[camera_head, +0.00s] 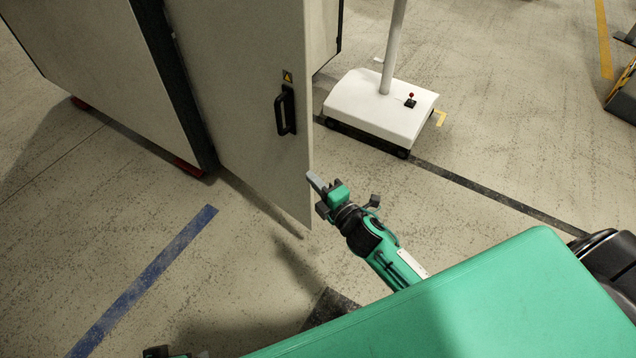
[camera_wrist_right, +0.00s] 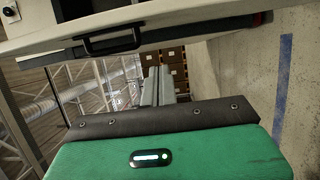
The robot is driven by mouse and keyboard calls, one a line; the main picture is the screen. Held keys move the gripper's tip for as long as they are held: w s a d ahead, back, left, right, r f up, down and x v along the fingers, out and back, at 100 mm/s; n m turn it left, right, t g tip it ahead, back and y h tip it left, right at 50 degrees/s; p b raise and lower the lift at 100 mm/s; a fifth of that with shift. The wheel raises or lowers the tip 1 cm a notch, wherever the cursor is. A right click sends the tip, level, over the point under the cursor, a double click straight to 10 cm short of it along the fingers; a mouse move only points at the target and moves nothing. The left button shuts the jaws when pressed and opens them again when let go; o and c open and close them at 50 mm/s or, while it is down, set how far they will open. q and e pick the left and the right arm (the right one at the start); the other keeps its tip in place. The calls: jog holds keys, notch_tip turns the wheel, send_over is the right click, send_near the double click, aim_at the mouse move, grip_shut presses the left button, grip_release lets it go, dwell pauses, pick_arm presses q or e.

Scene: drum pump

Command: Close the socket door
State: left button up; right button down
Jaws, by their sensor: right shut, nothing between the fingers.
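The socket door (camera_head: 235,75) is a tall beige panel with a black handle (camera_head: 285,111) and a small yellow warning label above it. It stands open, swung out from the cabinet (camera_head: 85,50). My right gripper (camera_head: 315,183) is shut and empty beside the door's free edge, below the handle; I cannot tell whether it touches. In the right wrist view the door (camera_wrist_right: 200,27) runs across the top with its handle (camera_wrist_right: 105,42), and the closed fingers (camera_wrist_right: 158,85) point towards it. Only a small part of my left gripper (camera_head: 172,353) shows at the bottom edge; its fingers are unclear.
A white wheeled base (camera_head: 375,105) with a pole and a small red-topped lever stands behind the door, to the right. The floor has a blue line (camera_head: 150,280) in front of the cabinet. The floor between door and blue line is clear.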

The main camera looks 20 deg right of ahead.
aim_at(309, 154)
jog(key=shift+w+d, duration=0.25)
jog(key=shift+w, duration=1.2)
jog(key=shift+w+d, duration=0.3)
jog(key=shift+w, duration=1.2)
jog(key=shift+w+d, duration=0.25)
jog(key=shift+w, duration=1.2)
jog(key=shift+d, duration=0.15)
